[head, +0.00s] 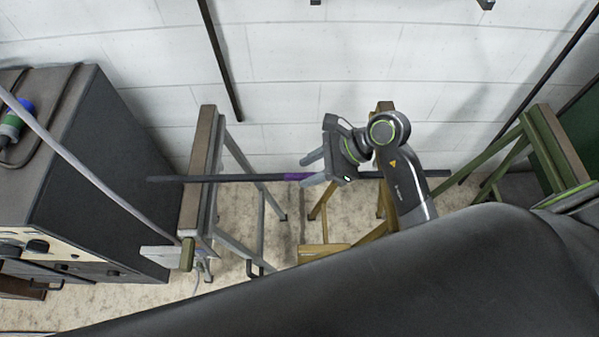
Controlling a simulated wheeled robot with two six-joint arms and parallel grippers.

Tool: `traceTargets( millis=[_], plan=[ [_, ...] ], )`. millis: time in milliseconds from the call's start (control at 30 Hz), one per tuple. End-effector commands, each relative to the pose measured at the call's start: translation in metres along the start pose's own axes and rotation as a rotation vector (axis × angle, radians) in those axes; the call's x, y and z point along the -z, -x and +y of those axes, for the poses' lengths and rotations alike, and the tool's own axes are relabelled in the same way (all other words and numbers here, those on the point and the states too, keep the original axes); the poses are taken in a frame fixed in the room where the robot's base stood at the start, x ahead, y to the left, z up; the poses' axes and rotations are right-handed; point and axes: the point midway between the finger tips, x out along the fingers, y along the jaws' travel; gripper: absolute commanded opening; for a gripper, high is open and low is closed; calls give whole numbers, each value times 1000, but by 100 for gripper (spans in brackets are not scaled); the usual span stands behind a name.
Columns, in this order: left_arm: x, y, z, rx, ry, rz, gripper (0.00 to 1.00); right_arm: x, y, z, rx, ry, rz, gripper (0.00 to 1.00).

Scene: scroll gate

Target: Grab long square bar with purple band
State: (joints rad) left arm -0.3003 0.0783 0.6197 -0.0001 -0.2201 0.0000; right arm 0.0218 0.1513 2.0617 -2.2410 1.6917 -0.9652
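A long dark square bar (240,178) lies roughly level across the sawhorses, and its left end sticks out past the left one. Its purple band (295,177) shows near the middle of the picture. My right gripper (304,172) is open, with its two fingers pointing left at the band. The bar runs between the fingers in the picture; I cannot tell whether they touch it or are above it. The gripper body hides a short piece of the bar. My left gripper is not in view.
A grey-brown sawhorse (201,165) stands left, a yellow one (320,251) in the middle and a green one (553,145) right. A dark machine cabinet (95,165) with a cable fills the left side. A white block wall (330,60) closes the back.

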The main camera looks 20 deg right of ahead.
Motion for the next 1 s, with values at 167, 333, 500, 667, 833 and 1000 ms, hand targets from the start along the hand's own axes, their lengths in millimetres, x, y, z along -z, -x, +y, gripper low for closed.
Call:
traceTargets(
  millis=[167, 333, 500, 667, 833, 1000],
  plan=[
    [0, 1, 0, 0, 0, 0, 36, 0, -10, 0, -1, 0, 0, 38],
    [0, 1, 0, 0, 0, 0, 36, 0, -11, 0, 0, 1, 1, 38],
    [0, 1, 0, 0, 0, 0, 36, 0, -11, 0, 0, 1, 1, 24],
    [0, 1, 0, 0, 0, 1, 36, 0, -11, 0, 0, 1, 1, 3],
    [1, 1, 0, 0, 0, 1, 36, 0, -10, 0, 0, 1, 1, 0],
    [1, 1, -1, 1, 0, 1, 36, 0, -10, 0, 0, 1, 1, 0]
  ],
)
